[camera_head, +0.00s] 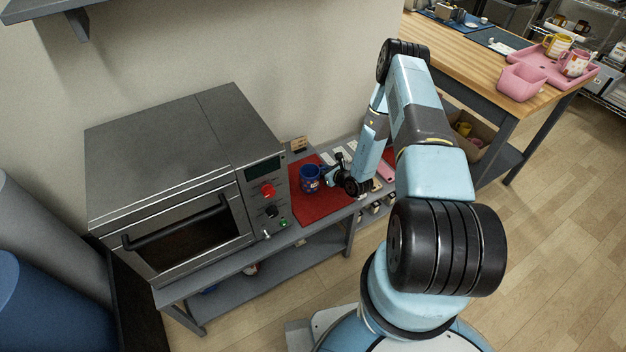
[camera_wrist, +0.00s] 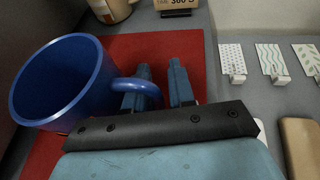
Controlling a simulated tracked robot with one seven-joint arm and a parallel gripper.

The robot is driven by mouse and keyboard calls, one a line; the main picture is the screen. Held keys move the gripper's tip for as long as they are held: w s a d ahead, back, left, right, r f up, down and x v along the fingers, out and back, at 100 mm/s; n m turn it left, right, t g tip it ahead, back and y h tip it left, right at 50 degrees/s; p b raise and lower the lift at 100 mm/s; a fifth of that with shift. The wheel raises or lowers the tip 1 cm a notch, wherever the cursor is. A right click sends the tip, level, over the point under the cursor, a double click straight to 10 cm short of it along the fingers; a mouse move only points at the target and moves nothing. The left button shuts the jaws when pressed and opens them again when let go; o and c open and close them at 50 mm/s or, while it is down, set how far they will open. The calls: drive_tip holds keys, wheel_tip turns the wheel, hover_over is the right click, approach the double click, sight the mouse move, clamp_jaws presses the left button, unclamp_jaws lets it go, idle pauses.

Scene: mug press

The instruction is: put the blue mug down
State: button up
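The blue mug (camera_head: 310,178) is upright or nearly so over the red mat (camera_head: 322,207), beside the oven's control panel. In the wrist view the mug (camera_wrist: 62,85) fills the left side, with its open rim facing me and its handle towards my gripper (camera_wrist: 162,85). One finger passes through the handle loop and the handle's outer bar lies between the two fingers, which are close together. In the head view my gripper (camera_head: 336,178) is just right of the mug. I cannot tell whether the mug's base touches the mat.
A steel oven (camera_head: 185,180) stands left of the mat on the grey bench. Several patterned cards (camera_wrist: 272,62) stand right of the mat in the wrist view. A cream cup (camera_wrist: 110,8) and a small sign (camera_wrist: 180,5) are behind. A wooden table (camera_head: 470,55) is farther right.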

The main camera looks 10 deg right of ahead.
drive_tip(key=shift+c, duration=0.2)
clamp_jaws()
drive_tip(key=shift+r, duration=0.15)
